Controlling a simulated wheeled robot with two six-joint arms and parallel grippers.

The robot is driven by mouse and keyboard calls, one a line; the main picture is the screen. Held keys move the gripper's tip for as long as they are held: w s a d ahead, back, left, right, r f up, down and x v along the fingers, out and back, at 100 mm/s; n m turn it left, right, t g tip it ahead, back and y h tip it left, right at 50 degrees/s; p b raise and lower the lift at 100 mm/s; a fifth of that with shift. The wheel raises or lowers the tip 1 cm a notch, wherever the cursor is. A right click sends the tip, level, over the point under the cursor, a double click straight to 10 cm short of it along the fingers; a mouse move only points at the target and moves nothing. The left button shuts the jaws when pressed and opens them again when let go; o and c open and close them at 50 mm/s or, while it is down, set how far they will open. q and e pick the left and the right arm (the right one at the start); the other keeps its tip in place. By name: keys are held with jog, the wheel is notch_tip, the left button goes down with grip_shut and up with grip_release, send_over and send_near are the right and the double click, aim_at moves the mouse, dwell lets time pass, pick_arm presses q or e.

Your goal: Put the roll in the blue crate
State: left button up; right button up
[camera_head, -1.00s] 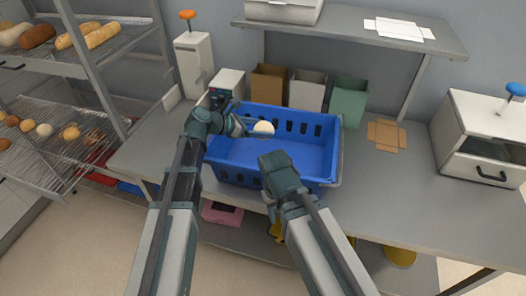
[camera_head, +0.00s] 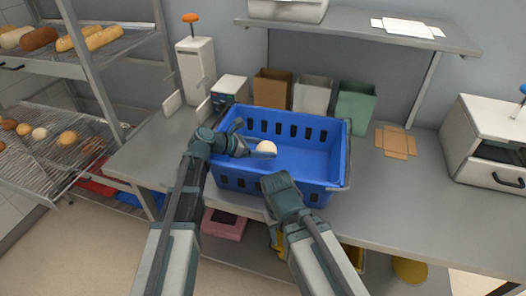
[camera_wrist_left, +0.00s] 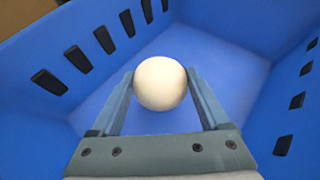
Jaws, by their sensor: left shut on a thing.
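The roll (camera_head: 266,147) is a pale, round ball of bread. My left gripper (camera_head: 258,150) is shut on it and holds it over the inside of the blue crate (camera_head: 333,165), near its left part. In the left wrist view the roll (camera_wrist_left: 160,83) sits between the two fingertips, with the crate floor (camera_wrist_left: 160,120) below and slotted crate walls around. The gap between roll and floor is hard to judge. The crate stands on the grey table. My right gripper (camera_head: 276,183) is at the crate's front wall; its fingers are hidden.
A wire rack with loaves and rolls (camera_head: 60,140) stands at the left. Brown, white and green bins (camera_head: 355,106) stand behind the crate. Flat cardboard (camera_head: 396,142) lies at its right, and a white oven (camera_head: 490,140) stands further right.

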pick_arm(q)
jog(key=shift+f+b, duration=0.5)
jog(key=shift+f, duration=0.1)
jog(key=o, duration=1.2)
